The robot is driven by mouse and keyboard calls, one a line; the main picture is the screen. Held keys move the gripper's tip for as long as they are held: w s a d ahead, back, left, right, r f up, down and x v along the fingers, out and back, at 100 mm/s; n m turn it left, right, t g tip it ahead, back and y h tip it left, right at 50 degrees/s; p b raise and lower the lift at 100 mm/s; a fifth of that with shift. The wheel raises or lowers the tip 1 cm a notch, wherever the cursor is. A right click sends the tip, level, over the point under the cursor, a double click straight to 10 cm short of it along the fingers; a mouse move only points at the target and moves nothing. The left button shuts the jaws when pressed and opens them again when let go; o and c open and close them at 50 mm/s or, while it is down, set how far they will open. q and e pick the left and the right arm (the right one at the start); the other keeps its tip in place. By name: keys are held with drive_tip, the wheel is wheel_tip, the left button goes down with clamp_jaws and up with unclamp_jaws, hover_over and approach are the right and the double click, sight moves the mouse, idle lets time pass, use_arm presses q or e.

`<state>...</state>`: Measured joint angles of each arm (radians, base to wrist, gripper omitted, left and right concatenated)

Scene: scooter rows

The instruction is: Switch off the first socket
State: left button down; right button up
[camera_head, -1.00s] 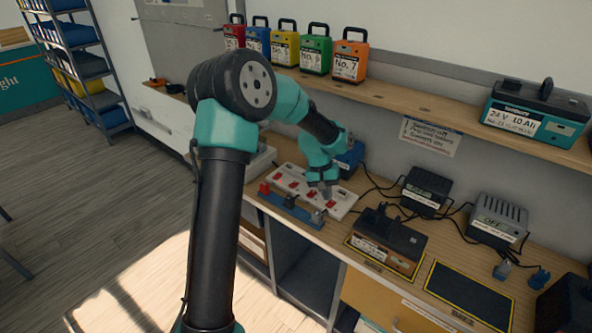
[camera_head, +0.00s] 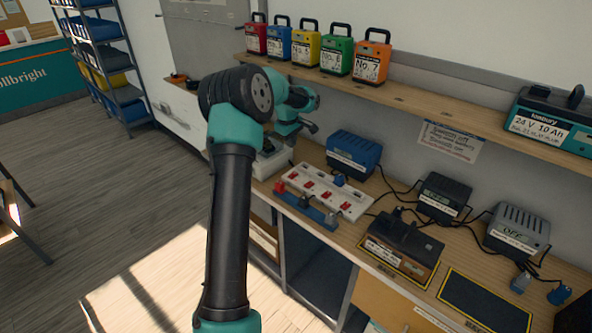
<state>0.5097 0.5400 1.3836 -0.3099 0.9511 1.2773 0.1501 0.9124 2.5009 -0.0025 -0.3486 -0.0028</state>
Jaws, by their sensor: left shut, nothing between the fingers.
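The white socket strip (camera_head: 358,212) lies on the wooden bench (camera_head: 375,190) with several red switches in a row. A blue plug (camera_head: 338,180) appears to sit at its back edge, toward the right. The switch positions are too small to read. My left gripper (camera_head: 311,127) is shut and empty, above and behind the strip's left end, apart from it. Its arm stands in front of the bench's left part. My right gripper is not in view.
A blue rail (camera_head: 306,208) with a red block lies along the strip's front. A blue charger (camera_head: 354,154), dark charger (camera_head: 443,196), grey charger (camera_head: 517,231) and black-topped battery (camera_head: 402,242) crowd the bench. A shelf (camera_head: 420,103) overhangs behind.

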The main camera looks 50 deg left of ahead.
sight(294, 173)
use_arm(q)
drive_tip(key=f, duration=0.4)
drive_tip(key=w+f, duration=0.1)
drive_tip(key=f, duration=0.9)
drive_tip(key=shift+w, duration=0.4)
